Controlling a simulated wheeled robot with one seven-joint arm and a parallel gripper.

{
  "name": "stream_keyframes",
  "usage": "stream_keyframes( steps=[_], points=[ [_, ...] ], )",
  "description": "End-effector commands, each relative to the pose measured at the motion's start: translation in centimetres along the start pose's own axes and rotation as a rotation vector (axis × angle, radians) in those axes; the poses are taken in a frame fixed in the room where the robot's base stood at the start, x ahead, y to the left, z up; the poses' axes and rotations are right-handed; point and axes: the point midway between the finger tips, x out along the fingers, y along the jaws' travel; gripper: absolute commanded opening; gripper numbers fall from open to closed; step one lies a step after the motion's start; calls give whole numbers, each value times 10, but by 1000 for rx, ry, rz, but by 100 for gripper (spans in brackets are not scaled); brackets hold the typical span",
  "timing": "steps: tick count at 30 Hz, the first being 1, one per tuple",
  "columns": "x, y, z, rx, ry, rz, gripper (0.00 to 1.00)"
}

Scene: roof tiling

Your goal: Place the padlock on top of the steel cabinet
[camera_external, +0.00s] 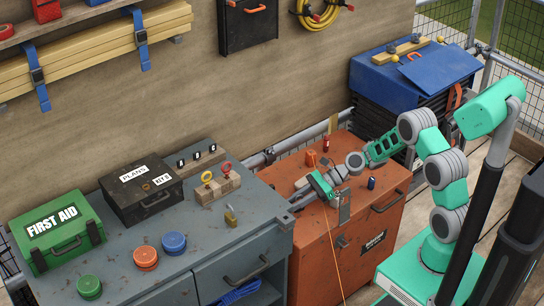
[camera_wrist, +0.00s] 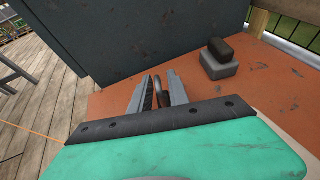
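A brass padlock (camera_external: 231,217) with a grey shackle stands on the grey worn-metal unit (camera_external: 200,262) at left in the external view. Beside it is a lower orange metal cabinet (camera_external: 318,262) with a handle and label; which of the two is the steel cabinet is not marked. My gripper (camera_external: 318,186) is over the orange cabinet's top, well right of the padlock. In the wrist view my gripper's fingers (camera_wrist: 160,92) are parted, with a small dark rounded thing (camera_wrist: 166,88) between them and a gap at its left. I cannot tell what it is.
The grey unit also bears a green first-aid box (camera_external: 58,233), a dark box (camera_external: 140,190), coloured round tins (camera_external: 146,257) and a wooden block with rings (camera_external: 218,187). A dark block (camera_wrist: 220,48) on a grey one sits near the gripper. A blue-covered stack (camera_external: 385,75) stands behind.

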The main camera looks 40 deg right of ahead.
Motion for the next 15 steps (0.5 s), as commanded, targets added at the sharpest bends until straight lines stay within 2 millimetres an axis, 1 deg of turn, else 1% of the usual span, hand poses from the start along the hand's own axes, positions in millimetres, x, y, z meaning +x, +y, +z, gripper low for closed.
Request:
stream_keyframes(
  steps=[1, 5, 11, 15],
  points=[
    [0, 0, 0, 0, 0, 0, 26],
    [0, 0, 0, 0, 0, 0, 37],
    [0, 0, 0, 1, 0, 0, 38],
    [1, 0, -4, 0, 0, 0, 38]
  ],
)
